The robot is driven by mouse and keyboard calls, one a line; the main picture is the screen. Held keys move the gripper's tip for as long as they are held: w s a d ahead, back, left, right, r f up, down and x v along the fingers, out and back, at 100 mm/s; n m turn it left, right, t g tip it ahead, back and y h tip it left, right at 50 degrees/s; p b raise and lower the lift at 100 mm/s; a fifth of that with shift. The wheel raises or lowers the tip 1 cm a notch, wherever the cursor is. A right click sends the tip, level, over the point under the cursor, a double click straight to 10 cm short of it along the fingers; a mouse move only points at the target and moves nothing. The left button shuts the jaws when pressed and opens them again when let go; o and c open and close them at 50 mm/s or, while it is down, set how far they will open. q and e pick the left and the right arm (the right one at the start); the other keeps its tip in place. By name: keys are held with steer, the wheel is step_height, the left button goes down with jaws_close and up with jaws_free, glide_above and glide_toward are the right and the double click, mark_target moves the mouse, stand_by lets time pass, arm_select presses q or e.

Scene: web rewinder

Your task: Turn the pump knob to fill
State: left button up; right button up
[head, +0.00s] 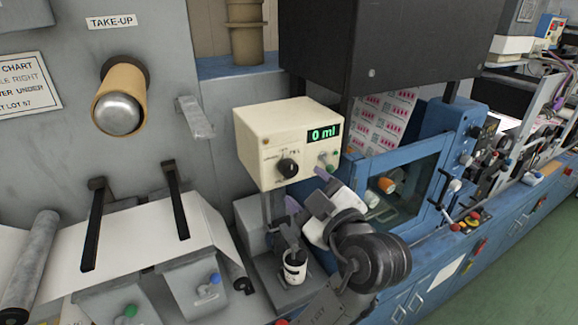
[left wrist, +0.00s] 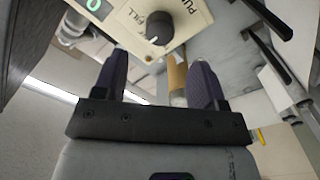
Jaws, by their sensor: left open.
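The pump box (head: 262,135) is cream-coloured and its green display (head: 323,133) reads "0 ml". A round black pump knob (head: 288,167) sits low on its front face, with small print around it. In the left wrist view the knob (left wrist: 158,32) shows next to the word "FILL"; I cannot tell exactly where its pointer stands. My left gripper (head: 306,189) is below and in front of the knob, with its purple-tipped fingers apart and empty. In the left wrist view the gripper (left wrist: 158,68) has the knob beyond its fingertips, not touching. My right gripper is not in view.
A green button (head: 330,167) sits right of the knob. A small white labelled bottle (head: 294,266) stands under the box, close to my left wrist. A blue machine frame with a clear window (head: 410,185) is at the right. The take-up roll (head: 122,98) is at the left.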

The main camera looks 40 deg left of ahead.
mark_target(291, 171)
arm_select(q)
steer(key=p+x, duration=0.1)
steer(key=x, duration=0.7)
steer(key=shift+d, duration=0.1)
steer(key=shift+c, duration=0.3)
steer(key=c, duration=0.9)
steer(key=shift+o, duration=0.2)
